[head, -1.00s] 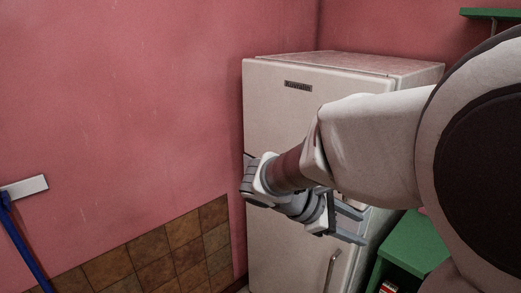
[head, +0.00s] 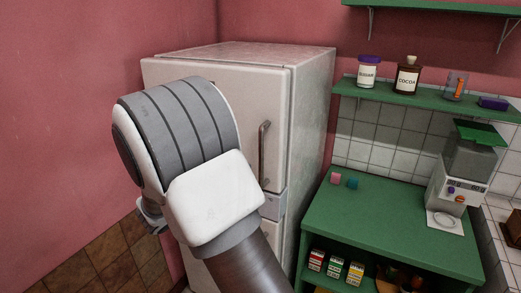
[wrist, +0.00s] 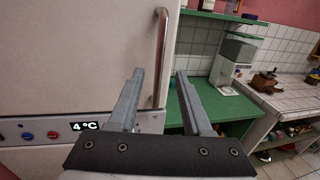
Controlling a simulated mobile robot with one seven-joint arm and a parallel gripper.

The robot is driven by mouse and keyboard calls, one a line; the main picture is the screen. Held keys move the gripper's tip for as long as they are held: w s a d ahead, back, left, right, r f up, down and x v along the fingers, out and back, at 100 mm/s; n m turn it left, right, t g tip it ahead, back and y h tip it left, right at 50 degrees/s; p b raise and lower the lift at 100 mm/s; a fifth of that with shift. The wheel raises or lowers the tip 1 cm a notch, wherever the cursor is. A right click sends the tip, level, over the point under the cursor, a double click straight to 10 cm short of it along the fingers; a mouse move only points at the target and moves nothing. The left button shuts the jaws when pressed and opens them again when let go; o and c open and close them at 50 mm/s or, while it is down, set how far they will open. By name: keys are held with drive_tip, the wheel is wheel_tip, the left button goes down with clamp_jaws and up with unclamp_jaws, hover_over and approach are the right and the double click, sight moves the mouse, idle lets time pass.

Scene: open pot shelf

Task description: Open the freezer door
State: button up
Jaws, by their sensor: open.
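The pale fridge-freezer (head: 215,72) stands in the corner, with an upper door and a lower door, both closed. The upper door's upright metal handle (head: 264,152) is near its right edge. In the wrist view this handle (wrist: 161,45) stands ahead of my gripper (wrist: 160,74). The two fingers are open and empty, and the handle's lower end appears between them; I cannot tell how far beyond the tips it is. The lower door (head: 269,236) is mostly hidden by my arm in the head view. I cannot tell from a label which door is the freezer's.
A control strip with knobs and a 4 °C display (wrist: 85,126) lies below the upper door. A green cabinet (head: 400,225) stands to the right, close to the fridge. Above it is a green shelf (head: 425,101) with jars.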

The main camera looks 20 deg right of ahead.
drive_tip(key=p+x, duration=0.1)
drive_tip(key=x, duration=0.9)
drive_tip(key=shift+d, duration=0.4)
drive_tip(key=shift+w, duration=0.1)
clamp_jaws()
idle(0.7)
